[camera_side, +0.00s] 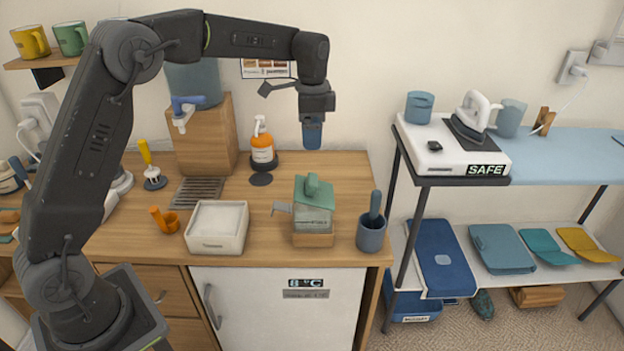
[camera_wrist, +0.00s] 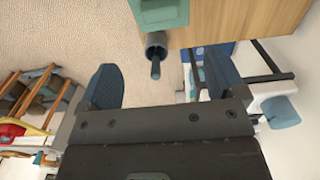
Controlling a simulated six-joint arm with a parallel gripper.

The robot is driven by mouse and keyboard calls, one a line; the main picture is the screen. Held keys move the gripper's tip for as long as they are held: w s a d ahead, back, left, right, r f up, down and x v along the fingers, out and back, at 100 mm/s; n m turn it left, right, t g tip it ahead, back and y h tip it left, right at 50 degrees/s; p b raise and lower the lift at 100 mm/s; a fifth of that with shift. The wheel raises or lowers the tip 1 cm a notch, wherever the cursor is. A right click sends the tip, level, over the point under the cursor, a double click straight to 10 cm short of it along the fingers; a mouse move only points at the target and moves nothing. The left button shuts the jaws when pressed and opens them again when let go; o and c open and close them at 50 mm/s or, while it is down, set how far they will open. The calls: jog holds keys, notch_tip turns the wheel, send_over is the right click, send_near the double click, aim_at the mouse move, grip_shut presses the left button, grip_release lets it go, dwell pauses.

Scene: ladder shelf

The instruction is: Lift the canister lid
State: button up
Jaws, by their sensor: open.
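The canister (camera_side: 314,222) stands near the front right of the wooden counter, a clear box on a wooden base. Its green lid (camera_side: 314,192) with a raised knob sits on top of it. In the wrist view a green piece that looks like the lid (camera_wrist: 165,12) shows at the top edge, cut off by the frame. My gripper (camera_side: 312,135) hangs above the counter, higher than the lid and apart from it, pointing down. In the wrist view my gripper (camera_wrist: 162,82) has its two blue fingers wide apart with nothing between them.
A grey-blue cup with a handle sticking out (camera_side: 371,232) stands right of the canister. A white box (camera_side: 216,226) stands to its left. A pump bottle (camera_side: 263,148) and a water dispenser (camera_side: 203,130) stand behind. A shelf with an iron (camera_side: 470,120) is at right.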

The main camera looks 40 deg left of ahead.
aim_at(312, 178)
notch_tip(312, 178, down, 14)
jog(key=shift+r, duration=0.15)
dwell(0.3)
jog(key=shift+c, duration=0.3)
jog(key=shift+r, duration=0.1)
jog(key=c, duration=1.2)
